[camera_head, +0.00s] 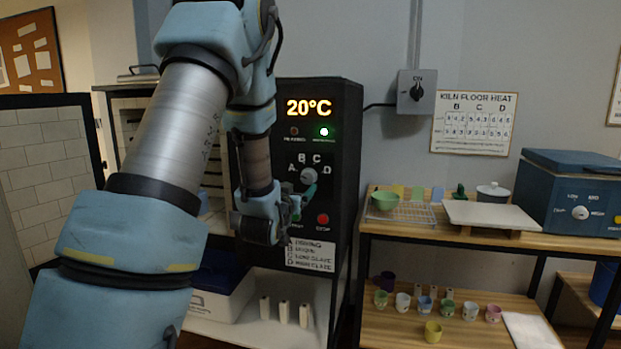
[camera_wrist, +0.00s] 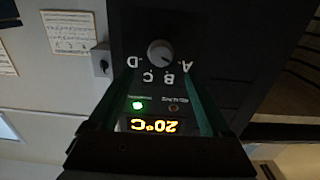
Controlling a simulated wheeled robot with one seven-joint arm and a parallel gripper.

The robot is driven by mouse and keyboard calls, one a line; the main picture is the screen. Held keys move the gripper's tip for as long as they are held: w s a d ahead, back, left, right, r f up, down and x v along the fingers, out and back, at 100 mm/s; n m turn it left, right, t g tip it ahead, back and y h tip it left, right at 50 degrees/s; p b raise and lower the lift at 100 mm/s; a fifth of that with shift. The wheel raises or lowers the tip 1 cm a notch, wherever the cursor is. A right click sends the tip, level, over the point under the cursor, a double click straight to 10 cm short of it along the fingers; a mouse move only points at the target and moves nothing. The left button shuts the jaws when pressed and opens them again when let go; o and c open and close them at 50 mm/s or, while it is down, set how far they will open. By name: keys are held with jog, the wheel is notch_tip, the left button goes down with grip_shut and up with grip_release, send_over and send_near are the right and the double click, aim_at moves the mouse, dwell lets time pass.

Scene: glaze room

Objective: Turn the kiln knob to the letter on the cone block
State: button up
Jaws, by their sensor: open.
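The kiln's black control panel carries a round grey knob (camera_head: 308,176) with the letters A, B, C and D around its top. It also shows in the wrist view (camera_wrist: 160,52), upside down, its pointer direction too small to tell. My gripper (camera_head: 304,197) is in front of the panel, just below the knob. In the wrist view my gripper's (camera_wrist: 160,72) green fingers are open, with the knob beyond the gap between their tips and nothing held. I cannot identify the cone block for certain; small white upright pieces (camera_head: 284,313) stand on the shelf below the panel, with no readable letter.
The display (camera_head: 309,107) reads 20°C above a lit green lamp (camera_head: 324,132). A red button (camera_head: 323,219) and a letter legend (camera_head: 311,255) are below the knob. A wooden bench (camera_head: 400,233) with bowl, slab and cups stands right. The open kiln door (camera_head: 45,180) is left.

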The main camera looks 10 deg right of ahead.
aim_at(307, 179)
jog(key=p+x, duration=0.2)
jog(key=x, duration=0.6)
jog(key=shift+w+p, duration=0.1)
jog(key=shift+p, duration=0.3)
jog(key=shift+f, duration=0.1)
grip_shut()
